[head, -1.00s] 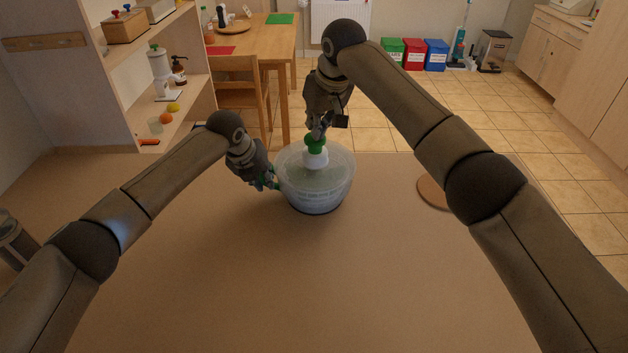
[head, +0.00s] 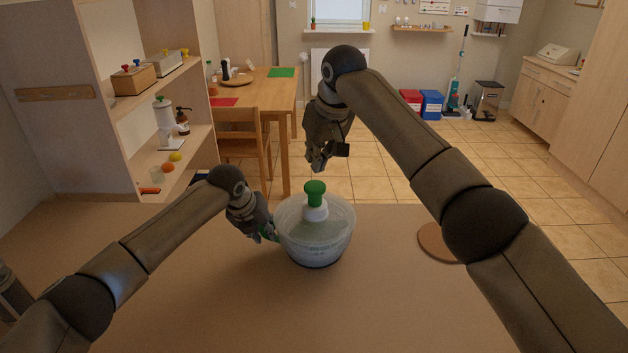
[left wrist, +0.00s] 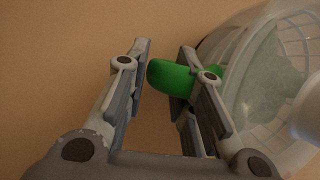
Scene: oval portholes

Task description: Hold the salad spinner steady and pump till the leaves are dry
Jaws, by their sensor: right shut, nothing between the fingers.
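The salad spinner (head: 317,245), a clear bowl with a white-necked green pump knob (head: 315,194), stands upright on the table. Pale green shows dimly through its wall in the left wrist view (left wrist: 275,75). My left gripper (head: 265,236) is at the bowl's left side. In the left wrist view its fingers (left wrist: 165,85) are apart, with the spinner's green side handle (left wrist: 172,76) reaching into the gap; the right finger crosses in front of the handle. My right gripper (head: 318,166) is shut and empty, just above the knob with a small gap.
The brown table (head: 330,310) is clear in front of the spinner. A round brown board (head: 436,240) lies to the right, partly behind my right arm. Shelves (head: 165,150) stand at the left, and a wooden table with a chair (head: 240,140) is beyond.

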